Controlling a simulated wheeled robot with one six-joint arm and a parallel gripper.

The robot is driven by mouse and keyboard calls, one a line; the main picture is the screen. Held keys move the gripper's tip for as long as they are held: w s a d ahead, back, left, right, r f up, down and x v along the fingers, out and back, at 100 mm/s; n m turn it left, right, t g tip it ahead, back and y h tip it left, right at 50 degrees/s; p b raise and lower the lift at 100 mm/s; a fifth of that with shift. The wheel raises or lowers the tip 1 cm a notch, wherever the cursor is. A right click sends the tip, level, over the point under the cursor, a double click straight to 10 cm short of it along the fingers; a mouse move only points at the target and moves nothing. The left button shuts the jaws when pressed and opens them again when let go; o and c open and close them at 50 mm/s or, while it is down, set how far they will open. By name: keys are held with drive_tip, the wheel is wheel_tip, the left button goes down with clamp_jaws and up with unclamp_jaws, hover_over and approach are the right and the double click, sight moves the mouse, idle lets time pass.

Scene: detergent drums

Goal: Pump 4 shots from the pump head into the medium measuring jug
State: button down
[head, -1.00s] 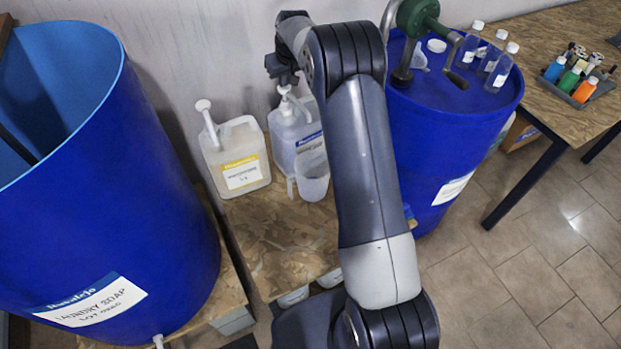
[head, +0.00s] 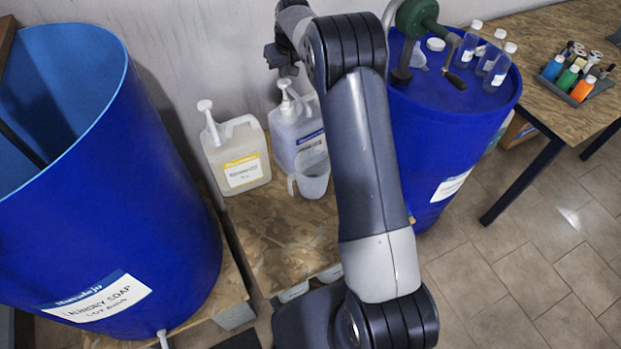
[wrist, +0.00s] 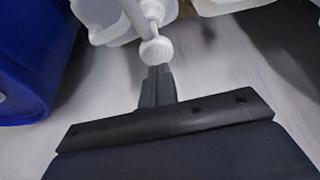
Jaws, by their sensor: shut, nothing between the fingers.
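A white canister with a blue label (head: 305,134) stands by the wall on the wooden stand. Its white pump head (head: 284,84) points up and also shows in the wrist view (wrist: 156,50). A clear measuring jug (head: 314,178) stands in front of this canister, beneath the pump side. My gripper (head: 287,70) is just above the pump head. The wrist view shows its shut, empty fingertips (wrist: 157,72) beside the round pump top; I cannot tell whether they touch. The jug's contents cannot be made out.
A second pump canister with a yellow label (head: 240,160) stands to the left. A large blue drum (head: 110,200) is at the left. Another drum (head: 445,130) at the right carries a hand pump and clear bottles (head: 495,65). The stand's front (head: 285,240) is clear.

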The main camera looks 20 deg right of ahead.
sight(285, 83)
drive_tip(key=shift+s+f+b, duration=0.1)
drive_tip(key=shift+f+b, duration=1.5)
drive_tip(key=shift+f, duration=1.1)
drive_tip(key=shift+r+p, duration=1.9)
drive_tip(key=shift+r, duration=0.85)
drive_tip(key=shift+r, duration=0.15)
wheel_tip(285, 83, up, 6)
drive_tip(key=p, duration=0.4)
drive_tip(key=shift+f, duration=0.25)
